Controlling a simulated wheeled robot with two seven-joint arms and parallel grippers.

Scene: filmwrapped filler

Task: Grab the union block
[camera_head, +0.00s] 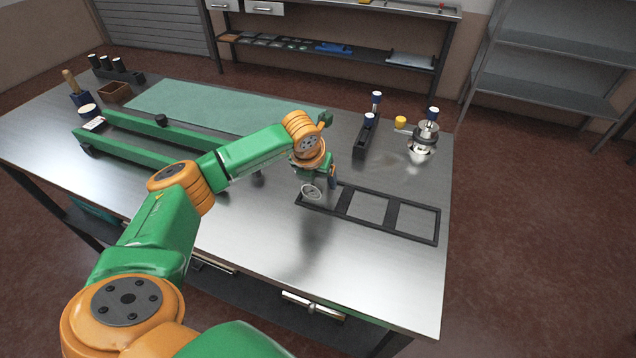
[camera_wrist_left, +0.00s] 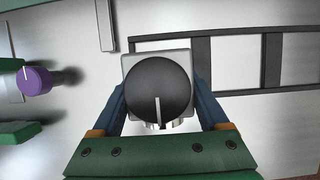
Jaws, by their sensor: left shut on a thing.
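My left gripper (camera_head: 323,178) is shut on a block that I take to be the union block (camera_head: 311,190). In the left wrist view the union block (camera_wrist_left: 128,64) is a pale grey square body with a large dark round part on top, between the two blue fingers of my left gripper (camera_wrist_left: 160,112). In the head view it shows as a small grey ring-like shape, partly hidden by the gripper. It seems to be above the table near the left end of a black three-opening frame (camera_head: 370,225). My right gripper is out of view.
A black rack with blue-topped items (camera_head: 360,140), a yellow cap (camera_head: 400,120) and a metal fitting (camera_head: 422,145) stand behind the frame. Green rails (camera_head: 160,130) and a green mat (camera_head: 200,108) lie left. The table's front right is clear.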

